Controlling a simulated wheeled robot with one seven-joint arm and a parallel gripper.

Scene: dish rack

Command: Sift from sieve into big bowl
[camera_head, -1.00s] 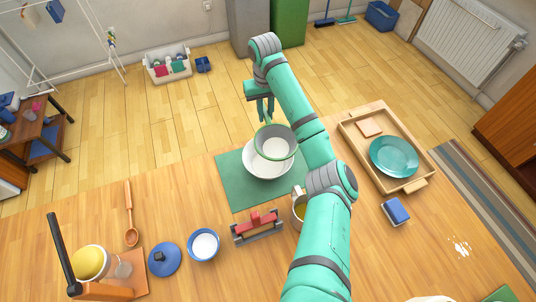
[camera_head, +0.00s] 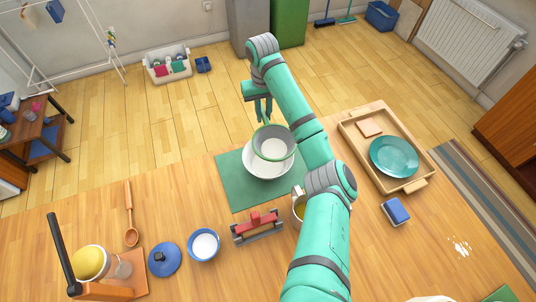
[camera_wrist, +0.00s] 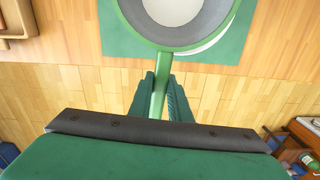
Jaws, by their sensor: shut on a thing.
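My gripper (camera_head: 263,110) is shut on the green handle of the sieve (camera_head: 273,143) at the far side of the table. The sieve has a green rim and a grey mesh, with white material inside. It is held over the big white bowl (camera_head: 254,166), which stands on a green mat (camera_head: 230,180). In the wrist view the sieve (camera_wrist: 205,40) covers most of the bowl (camera_wrist: 222,37), and the handle runs between the fingers (camera_wrist: 160,95). Whether powder is falling into the bowl is hidden.
A blue-rimmed bowl (camera_head: 204,246) of white material, a blue lid (camera_head: 164,260) and a red-grey stand (camera_head: 257,227) are nearer the front. A mug (camera_head: 298,207) stands close beside my arm. A wooden tray (camera_head: 350,135) with a teal plate is at the right.

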